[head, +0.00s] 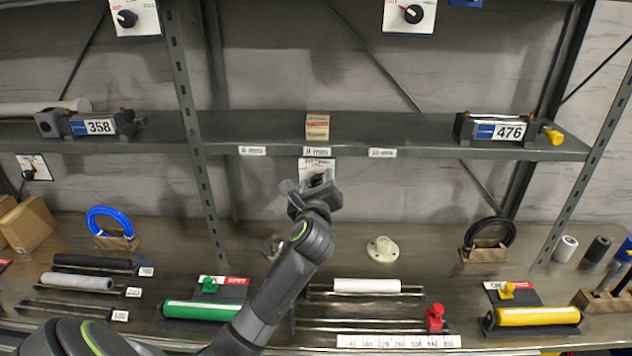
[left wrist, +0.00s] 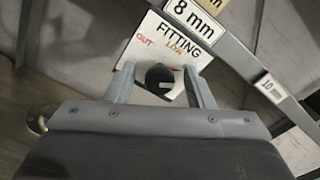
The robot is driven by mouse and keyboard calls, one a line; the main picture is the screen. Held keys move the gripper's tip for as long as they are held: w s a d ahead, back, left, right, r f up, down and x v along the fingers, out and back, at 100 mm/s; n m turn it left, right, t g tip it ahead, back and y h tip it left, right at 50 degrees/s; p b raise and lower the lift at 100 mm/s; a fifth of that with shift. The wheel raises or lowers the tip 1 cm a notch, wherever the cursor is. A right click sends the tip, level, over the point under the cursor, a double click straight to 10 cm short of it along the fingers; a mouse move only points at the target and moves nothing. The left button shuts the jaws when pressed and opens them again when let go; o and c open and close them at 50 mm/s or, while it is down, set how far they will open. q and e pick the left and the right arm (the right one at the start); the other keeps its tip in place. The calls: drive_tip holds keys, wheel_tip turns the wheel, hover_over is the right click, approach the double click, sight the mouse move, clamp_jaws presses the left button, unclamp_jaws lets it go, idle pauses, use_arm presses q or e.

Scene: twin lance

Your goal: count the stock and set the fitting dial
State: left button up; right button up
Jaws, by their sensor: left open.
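In the left wrist view the open jaws (left wrist: 160,84) stand either side of the knob, with a gap on both sides. A small tan carton stack (head: 317,127) with red marking stands on the shelf above the 8 mm label (head: 317,151); how many cartons it holds is unclear. My right gripper is out of view.
Labels for 6 mm (head: 252,151) and 10 mm (head: 382,153) mark bare shelf spots. Below are a green roller (head: 200,310), a white roller (head: 366,286) and a yellow roller (head: 538,316).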

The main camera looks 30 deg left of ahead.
use_arm(q)
drive_tip(key=c, duration=1)
drive_tip(key=shift+n, duration=0.3)
drive_tip(key=shift+n+p, duration=0.35)
drive_tip(key=shift+n, duration=0.65)
drive_tip(key=n, duration=0.2)
drive_tip(key=shift+n, duration=0.3)
drive_tip(key=n, duration=0.3)
drive_tip(key=shift+n, duration=1.8)
